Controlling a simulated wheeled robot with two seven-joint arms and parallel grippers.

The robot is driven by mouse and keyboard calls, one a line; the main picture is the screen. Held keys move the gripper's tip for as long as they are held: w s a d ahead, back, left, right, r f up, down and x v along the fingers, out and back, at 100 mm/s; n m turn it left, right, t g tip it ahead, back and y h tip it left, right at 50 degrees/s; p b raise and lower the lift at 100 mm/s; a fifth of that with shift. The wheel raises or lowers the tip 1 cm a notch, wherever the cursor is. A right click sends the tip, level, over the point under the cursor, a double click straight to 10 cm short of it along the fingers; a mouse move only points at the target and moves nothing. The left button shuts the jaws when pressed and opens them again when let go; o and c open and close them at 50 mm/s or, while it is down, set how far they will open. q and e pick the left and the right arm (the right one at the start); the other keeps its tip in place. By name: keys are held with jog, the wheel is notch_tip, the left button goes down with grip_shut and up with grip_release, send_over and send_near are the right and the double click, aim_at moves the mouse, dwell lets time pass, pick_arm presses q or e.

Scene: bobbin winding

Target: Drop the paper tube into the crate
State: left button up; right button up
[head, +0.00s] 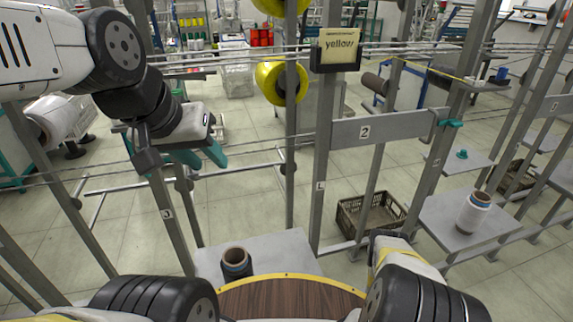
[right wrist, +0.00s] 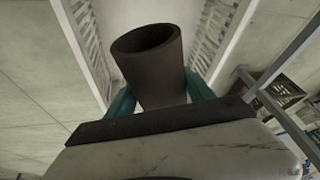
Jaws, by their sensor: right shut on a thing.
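The paper tube (right wrist: 150,68) is a dark brown hollow cylinder, its open end showing in the right wrist view. My right gripper (right wrist: 150,100) is shut on it, with a teal finger on each side. In the head view that gripper and tube do not show. The brown slatted crate (head: 370,214) stands on the floor behind the post marked L, and its inside is partly visible. My left gripper (head: 198,156) has teal fingers that stand apart, empty, in the air at the upper left.
A white bobbin (head: 474,212) stands on a shelf at right. Metal posts and a crossbar marked 2 (head: 378,128) rise around the crate.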

jog(key=o, duration=1.5)
jog(key=shift+v, duration=3.9)
